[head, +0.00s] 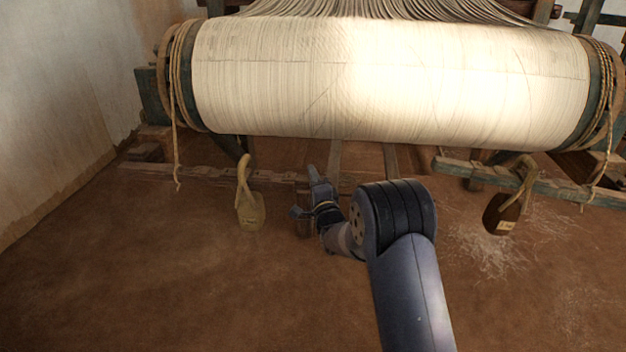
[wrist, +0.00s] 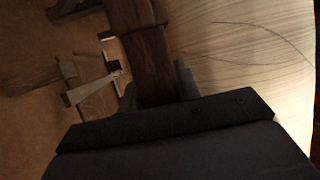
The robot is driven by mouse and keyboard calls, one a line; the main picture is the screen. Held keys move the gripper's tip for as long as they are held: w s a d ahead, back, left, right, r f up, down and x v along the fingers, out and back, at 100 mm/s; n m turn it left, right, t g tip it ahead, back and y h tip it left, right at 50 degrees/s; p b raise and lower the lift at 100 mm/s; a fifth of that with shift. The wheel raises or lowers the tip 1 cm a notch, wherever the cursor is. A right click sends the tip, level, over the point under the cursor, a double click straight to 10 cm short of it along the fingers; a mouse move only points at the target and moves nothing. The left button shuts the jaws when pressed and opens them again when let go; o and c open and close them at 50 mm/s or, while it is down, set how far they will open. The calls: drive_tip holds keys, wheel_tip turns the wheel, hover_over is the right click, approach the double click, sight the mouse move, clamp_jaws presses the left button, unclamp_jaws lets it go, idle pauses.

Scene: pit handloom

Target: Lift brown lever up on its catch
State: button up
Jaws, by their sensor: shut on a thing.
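In the wrist view the brown lever (wrist: 150,50), a dark wooden bar, runs up between the two fingers of my gripper (wrist: 157,88). The jaws are shut on it, one finger on each side. In the head view my gripper (head: 307,194) is low in front of the loom, below the big cloth roll. A pale wooden part with a dark notch (wrist: 114,64) is left of the lever in the wrist view. I cannot tell whether the lever rests on a catch.
The wide roll of pale warp (head: 270,80) spans the space above my gripper. A pale weight (head: 250,212) hangs on a rope at the left, a dark brown weight (head: 502,214) at the right. A green rail (head: 530,182) is at the right.

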drive_tip(key=shift+n, duration=0.8)
drive_tip(key=r+p, duration=0.1)
drive_tip(key=r, duration=0.1)
drive_tip(key=r+p, duration=0.1)
drive_tip(key=r, duration=0.2)
drive_tip(key=r+p, duration=0.1)
drive_tip(key=r, duration=0.1)
drive_tip(key=shift+a+r+p, duration=0.25)
drive_tip(key=shift+a+p, duration=0.05)
drive_tip(key=shift+p, duration=0.1)
clamp_jaws()
drive_tip(key=shift+f+g, duration=0.15)
drive_tip(key=shift+g, duration=0.15)
drive_tip(key=shift+f, duration=0.1)
drive_tip(key=o, duration=1.1)
unclamp_jaws()
drive_tip(key=shift+s+d, duration=0.15)
drive_tip(key=shift+s, duration=0.1)
drive_tip(key=p+v, duration=0.1)
drive_tip(key=v, duration=0.9)
drive_tip(key=shift+s+f+p, duration=0.1)
drive_tip(key=shift+p, duration=0.2)
